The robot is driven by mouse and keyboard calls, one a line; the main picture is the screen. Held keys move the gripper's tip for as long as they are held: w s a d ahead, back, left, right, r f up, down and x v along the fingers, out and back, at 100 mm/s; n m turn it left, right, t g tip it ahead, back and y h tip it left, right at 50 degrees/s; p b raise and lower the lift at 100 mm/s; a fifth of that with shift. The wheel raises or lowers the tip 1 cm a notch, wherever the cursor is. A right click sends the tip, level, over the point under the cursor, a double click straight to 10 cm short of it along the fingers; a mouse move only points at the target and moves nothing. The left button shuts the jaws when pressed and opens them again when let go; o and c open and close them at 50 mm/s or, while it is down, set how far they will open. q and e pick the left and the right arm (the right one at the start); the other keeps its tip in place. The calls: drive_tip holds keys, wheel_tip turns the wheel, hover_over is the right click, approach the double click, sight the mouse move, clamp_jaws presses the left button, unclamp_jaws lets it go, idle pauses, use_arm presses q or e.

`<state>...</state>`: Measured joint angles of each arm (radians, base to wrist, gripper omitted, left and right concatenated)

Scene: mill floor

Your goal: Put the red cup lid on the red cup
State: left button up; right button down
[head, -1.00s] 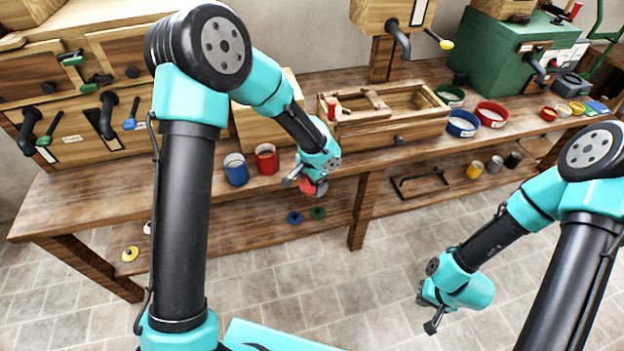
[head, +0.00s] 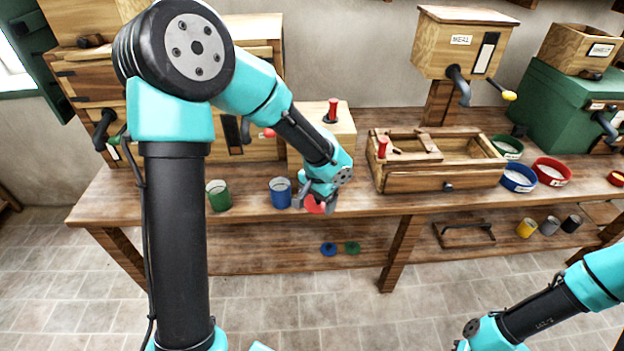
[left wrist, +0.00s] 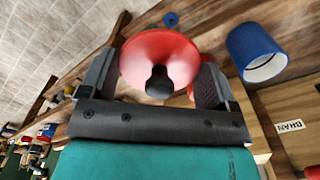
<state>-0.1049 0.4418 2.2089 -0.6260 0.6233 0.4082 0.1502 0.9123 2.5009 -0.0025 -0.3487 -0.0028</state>
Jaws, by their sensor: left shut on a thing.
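My left gripper (head: 310,199) is shut on the red cup lid (head: 316,206), just over the front of the bench. In the left wrist view the lid (left wrist: 150,55) sits between the two fingers, with its dark knob toward the camera. A bit of red (left wrist: 206,58) shows behind the lid and the finger, likely the red cup; the rest is hidden. In the head view the arm and gripper hide the red cup's place, right of the blue cup. I cannot tell if lid and cup touch. My right gripper (head: 470,334) is low at the bottom edge, partly cut off.
The blue cup (head: 281,192) stands close left of my left gripper, and the green cup (head: 218,195) farther left. A wooden box (head: 440,180) stands to the right on the bench (head: 385,204). Blue (head: 328,249) and green (head: 352,248) lids lie on the lower shelf.

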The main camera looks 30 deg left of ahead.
use_arm(q)
drive_tip(key=shift+s+a+r+n, duration=0.3)
drive_tip(key=shift+s+a+r, duration=0.2)
drive_tip(key=shift+s+a, duration=0.1)
drive_tip(key=w+a+f, duration=0.1)
drive_tip(key=w+a, duration=0.6)
drive_tip(key=w, duration=0.6)
drive_tip(key=shift+w+f, duration=0.2)
drive_tip(key=shift+w, duration=0.1)
drive_tip(key=shift+w+a, duration=0.1)
drive_tip(key=shift+a, duration=0.05)
drive_tip(key=shift+w+a+f, duration=0.1)
drive_tip(key=shift+w+f, duration=0.1)
drive_tip(key=shift+f, duration=1.6)
drive_tip(key=shift+f, duration=0.5)
